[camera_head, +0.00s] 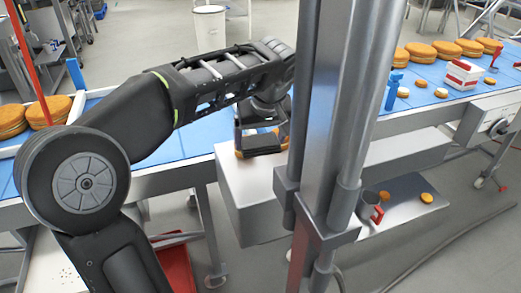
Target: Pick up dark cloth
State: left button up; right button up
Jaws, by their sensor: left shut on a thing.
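Orange-brown edges (239,154) show just beside and below the gripper. No other dark cloth can be made out. A metal post hides what lies right of the gripper. My right gripper is not in view.
The upright metal post (335,110) stands close to the gripper's right. Filled rounds (421,52) sit on the blue belt (415,97) at right, more at far left (48,111). A red bin (176,268) is below.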

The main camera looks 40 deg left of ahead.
pick_arm(q)
jog(key=shift+r, duration=0.1)
dwell(0.4)
jog(key=o, duration=0.9)
jog(key=c, duration=0.7)
